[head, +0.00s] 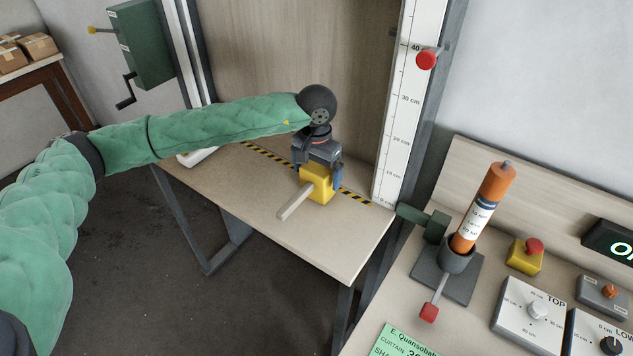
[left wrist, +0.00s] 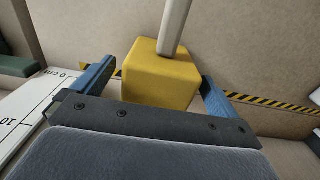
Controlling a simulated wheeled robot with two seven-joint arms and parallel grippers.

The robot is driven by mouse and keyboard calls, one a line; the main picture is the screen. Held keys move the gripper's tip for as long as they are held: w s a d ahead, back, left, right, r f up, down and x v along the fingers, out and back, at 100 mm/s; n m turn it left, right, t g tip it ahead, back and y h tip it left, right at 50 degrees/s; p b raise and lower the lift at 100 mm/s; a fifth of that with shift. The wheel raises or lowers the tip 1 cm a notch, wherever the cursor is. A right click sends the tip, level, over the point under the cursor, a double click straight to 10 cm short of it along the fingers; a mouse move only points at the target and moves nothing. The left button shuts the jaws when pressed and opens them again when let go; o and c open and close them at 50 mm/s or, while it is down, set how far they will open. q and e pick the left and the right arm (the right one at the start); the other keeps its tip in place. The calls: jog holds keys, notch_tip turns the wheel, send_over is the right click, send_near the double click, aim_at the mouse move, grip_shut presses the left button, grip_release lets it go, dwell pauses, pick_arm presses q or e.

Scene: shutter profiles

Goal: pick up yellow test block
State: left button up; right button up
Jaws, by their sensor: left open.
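The yellow test block (head: 316,186) stands on the wooden table near the black-and-yellow striped line. A pale rod-like handle (head: 296,202) sticks out from it toward the front left. My left gripper (head: 318,178) is right over the block, its blue fingers on either side. In the left wrist view the block (left wrist: 160,78) sits between the two open blue fingers (left wrist: 158,88), with gaps visible at both sides. The pale handle (left wrist: 174,25) rises from the block there. My right gripper is in neither view.
The table (head: 340,250) is clear in front of the block. A tall ruler post (head: 398,130) with a red knob (head: 426,60) stands to the right. A side bench holds an orange cylinder (head: 484,206) in a stand, a yellow box with red button (head: 525,256) and control dials.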

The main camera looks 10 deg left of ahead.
pick_arm(q)
jog(key=shift+f, duration=1.7)
jog(key=shift+c, duration=0.5)
jog(key=c, duration=1)
jog(key=shift+r, duration=0.1)
